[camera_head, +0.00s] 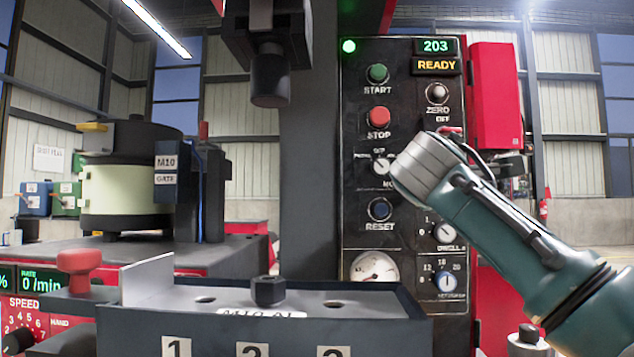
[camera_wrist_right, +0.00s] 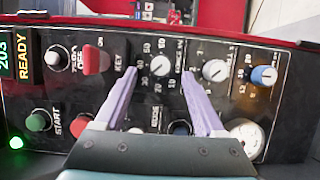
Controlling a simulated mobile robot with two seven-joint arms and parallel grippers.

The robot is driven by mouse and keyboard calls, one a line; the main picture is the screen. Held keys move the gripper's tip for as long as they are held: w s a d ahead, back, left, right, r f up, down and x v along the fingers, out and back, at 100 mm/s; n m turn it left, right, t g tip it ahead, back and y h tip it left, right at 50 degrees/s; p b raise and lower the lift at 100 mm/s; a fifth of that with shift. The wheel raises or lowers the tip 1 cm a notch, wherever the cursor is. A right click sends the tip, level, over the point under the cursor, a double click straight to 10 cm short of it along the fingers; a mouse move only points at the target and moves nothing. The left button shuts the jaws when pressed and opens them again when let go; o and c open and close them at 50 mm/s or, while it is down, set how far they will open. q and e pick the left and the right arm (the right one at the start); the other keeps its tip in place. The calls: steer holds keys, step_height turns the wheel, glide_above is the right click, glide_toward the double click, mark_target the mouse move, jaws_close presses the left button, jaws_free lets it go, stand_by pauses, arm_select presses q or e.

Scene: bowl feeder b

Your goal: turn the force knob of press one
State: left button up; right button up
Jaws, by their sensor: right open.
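The force knob (camera_wrist_right: 160,65) is a pale round knob on the black press panel (camera_wrist_right: 110,85), with a numbered scale around it. In the right wrist view it lies between the two pale fingers of my right gripper (camera_wrist_right: 159,72). The fingers are open and stand on either side of the knob; I cannot tell whether they touch it. In the head view my right arm's wrist covers the force knob and the fingers. The panel's display (camera_head: 435,46) reads 203, with READY below it. My left gripper is in neither view.
Neighbouring controls are close: the red key switch (camera_wrist_right: 95,58), the dwell knob (camera_wrist_right: 215,70), the blue-capped knob (camera_wrist_right: 263,76) and the mode knob (camera_head: 383,163). A fixture with a bolt head (camera_head: 268,291) stands in front. The press ram (camera_head: 270,78) hangs above it.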

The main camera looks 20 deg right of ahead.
steer(key=v, duration=0.7)
steer(key=shift+a, duration=0.1)
